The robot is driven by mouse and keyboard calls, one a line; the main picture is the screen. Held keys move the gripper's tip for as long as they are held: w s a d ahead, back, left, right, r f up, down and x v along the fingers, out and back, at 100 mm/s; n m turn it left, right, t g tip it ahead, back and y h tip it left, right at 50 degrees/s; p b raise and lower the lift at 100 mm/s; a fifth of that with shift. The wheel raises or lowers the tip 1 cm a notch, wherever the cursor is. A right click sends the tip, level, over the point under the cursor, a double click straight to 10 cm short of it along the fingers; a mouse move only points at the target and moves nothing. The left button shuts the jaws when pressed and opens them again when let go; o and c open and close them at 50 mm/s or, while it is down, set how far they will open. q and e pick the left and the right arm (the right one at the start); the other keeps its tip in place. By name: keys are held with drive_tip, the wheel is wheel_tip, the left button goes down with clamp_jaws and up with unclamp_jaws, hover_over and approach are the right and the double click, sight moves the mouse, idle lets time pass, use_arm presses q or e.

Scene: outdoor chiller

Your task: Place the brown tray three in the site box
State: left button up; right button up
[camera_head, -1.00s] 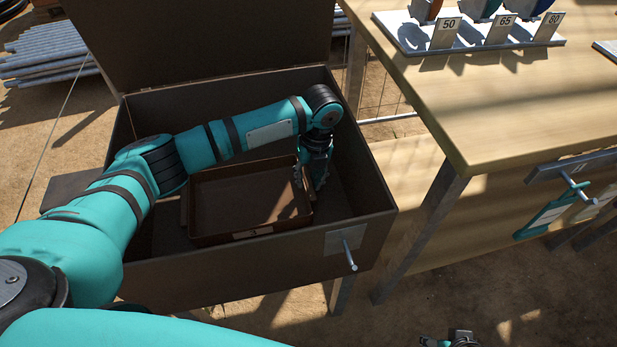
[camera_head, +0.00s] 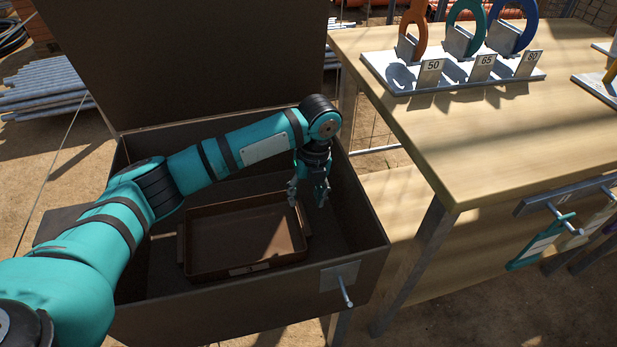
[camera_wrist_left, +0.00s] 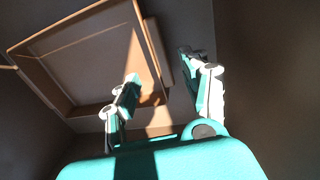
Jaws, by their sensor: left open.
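The brown tray (camera_head: 240,238) lies inside the dark brown site box (camera_head: 225,298), whose lid stands open at the back. The tray is empty, with a small label on its front wall. My left gripper (camera_head: 308,202) is open and points down inside the box, just above the tray's right rim. In the left wrist view the tray (camera_wrist_left: 85,60) shows at the upper left, apart from the open fingers of the left gripper (camera_wrist_left: 162,92). My right gripper is not in view.
A wooden workbench (camera_head: 470,120) stands to the right, with a rack of rings marked 50, 65 and 80 (camera_head: 465,72). Tags hang from a rail (camera_head: 565,195) at its front edge. Metal pipes (camera_head: 45,88) lie on the ground at the left.

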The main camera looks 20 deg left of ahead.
use_arm(q)
drive_tip(key=shift+w+d+r+p, duration=0.1)
drive_tip(key=shift+d+r+p, duration=0.1)
drive_tip(key=shift+r, duration=1.15)
drive_tip(key=shift+w+d+r+p, duration=0.1)
drive_tip(key=shift+r+p, duration=0.1)
drive_tip(key=shift+r, duration=1.15)
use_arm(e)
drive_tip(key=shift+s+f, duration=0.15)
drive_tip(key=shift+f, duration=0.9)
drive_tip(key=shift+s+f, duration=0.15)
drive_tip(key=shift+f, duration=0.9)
